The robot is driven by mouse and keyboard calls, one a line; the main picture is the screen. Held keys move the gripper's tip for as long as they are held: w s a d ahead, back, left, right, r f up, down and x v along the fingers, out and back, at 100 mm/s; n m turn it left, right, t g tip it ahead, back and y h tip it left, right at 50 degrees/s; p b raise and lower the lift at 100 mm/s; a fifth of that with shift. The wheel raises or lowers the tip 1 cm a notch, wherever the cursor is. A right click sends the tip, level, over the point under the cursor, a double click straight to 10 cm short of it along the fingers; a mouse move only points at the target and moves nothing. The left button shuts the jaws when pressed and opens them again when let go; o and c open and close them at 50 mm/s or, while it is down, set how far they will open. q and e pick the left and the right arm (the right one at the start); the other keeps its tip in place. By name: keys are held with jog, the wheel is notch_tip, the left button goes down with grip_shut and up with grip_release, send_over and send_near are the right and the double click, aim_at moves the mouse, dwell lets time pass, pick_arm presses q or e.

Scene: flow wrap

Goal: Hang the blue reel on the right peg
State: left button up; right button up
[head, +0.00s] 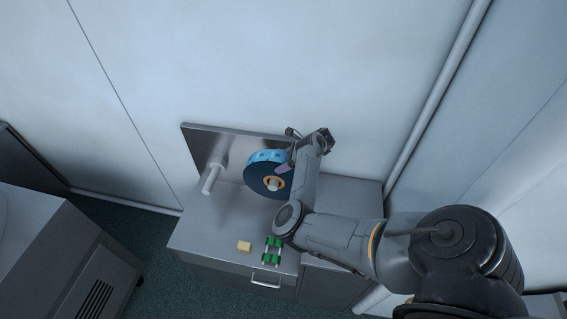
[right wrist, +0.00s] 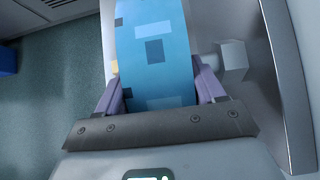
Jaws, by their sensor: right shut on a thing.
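The blue reel (head: 265,181) has a dark face, a light-blue rim and a yellow core, and stands upright in front of the metal back plate. A pale stub shows in its core; it looks like the right peg's end (head: 272,184), but I cannot tell how far on the reel is. My right gripper (head: 287,168) is shut on the reel's rim from the right. In the right wrist view, the blue patterned rim (right wrist: 155,55) lies between the purple fingers. The left peg (head: 211,178) is bare. My left gripper is not in view.
The pegs are on a metal back plate (head: 200,140) above a grey cabinet (head: 205,225). A small yellow block (head: 244,246) and a green part with rods (head: 273,250) lie near the cabinet's front edge. The top left of the reel is clear.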

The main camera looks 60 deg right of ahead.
aim_at(286, 154)
jog(key=shift+w+d+b, duration=0.25)
jog(key=shift+d+b, duration=0.25)
jog(key=shift+d, duration=0.5)
jog(key=shift+w+d+b, duration=0.2)
jog(key=shift+d+b, duration=0.3)
jog(key=shift+d, duration=0.35)
jog(key=shift+r, duration=0.1)
jog(key=o, duration=1.4)
jog(key=shift+d, duration=0.1)
jog(key=shift+o, duration=0.3)
jog(key=v, duration=1)
jog(key=shift+s+r+p, duration=0.25)
jog(key=shift+p, duration=0.1)
